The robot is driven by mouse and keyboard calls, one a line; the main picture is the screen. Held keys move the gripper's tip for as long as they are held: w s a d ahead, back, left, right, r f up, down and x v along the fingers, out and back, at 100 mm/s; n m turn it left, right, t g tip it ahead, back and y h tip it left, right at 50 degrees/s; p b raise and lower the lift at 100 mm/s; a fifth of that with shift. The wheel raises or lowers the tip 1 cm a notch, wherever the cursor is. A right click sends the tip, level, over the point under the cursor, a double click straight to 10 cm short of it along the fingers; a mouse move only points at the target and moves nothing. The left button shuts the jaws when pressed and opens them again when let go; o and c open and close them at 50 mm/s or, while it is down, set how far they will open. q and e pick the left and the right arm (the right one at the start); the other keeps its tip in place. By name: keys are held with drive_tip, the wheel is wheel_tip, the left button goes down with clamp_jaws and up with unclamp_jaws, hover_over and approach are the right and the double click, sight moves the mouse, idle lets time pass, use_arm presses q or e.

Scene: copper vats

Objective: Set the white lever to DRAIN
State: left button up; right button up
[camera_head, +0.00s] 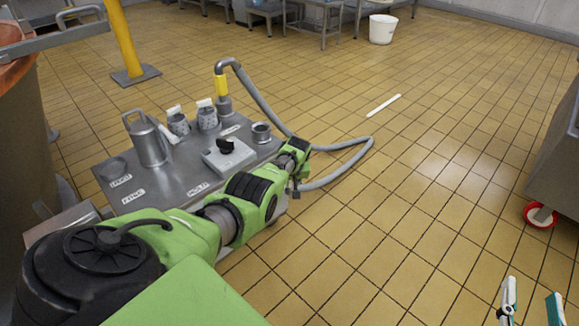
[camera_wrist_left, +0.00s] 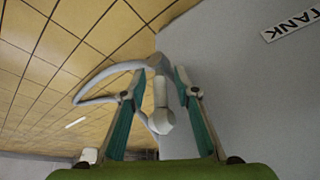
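In the left wrist view a pale, whitish lever (camera_wrist_left: 160,95) with a rounded end stands between the two teal-padded fingers of my left gripper (camera_wrist_left: 160,112). The fingers are apart, with a visible gap on each side of the lever. A TANK label (camera_wrist_left: 291,24) is on the grey surface at the upper right; no DRAIN label is readable. In the head view my left arm reaches over the trolley's right edge and hides the lever and fingertips. My right gripper (camera_head: 531,303) is at the lower right, its fingers apart and empty.
A grey table (camera_head: 165,190) holds a metal jug (camera_head: 150,142), two containers, a small pot (camera_head: 261,132) and a white box (camera_head: 228,155) with a black knob. A grey hose (camera_head: 345,165) loops over the floor beside my left arm. Tiled floor at right is mostly clear.

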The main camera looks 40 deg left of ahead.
use_arm(q)
drive_tip(key=shift+r, duration=0.15)
drive_tip(key=shift+d+r, duration=0.1)
drive_tip(key=shift+r, duration=0.3)
drive_tip(key=v, duration=1.1)
drive_tip(key=shift+s+f, duration=0.15)
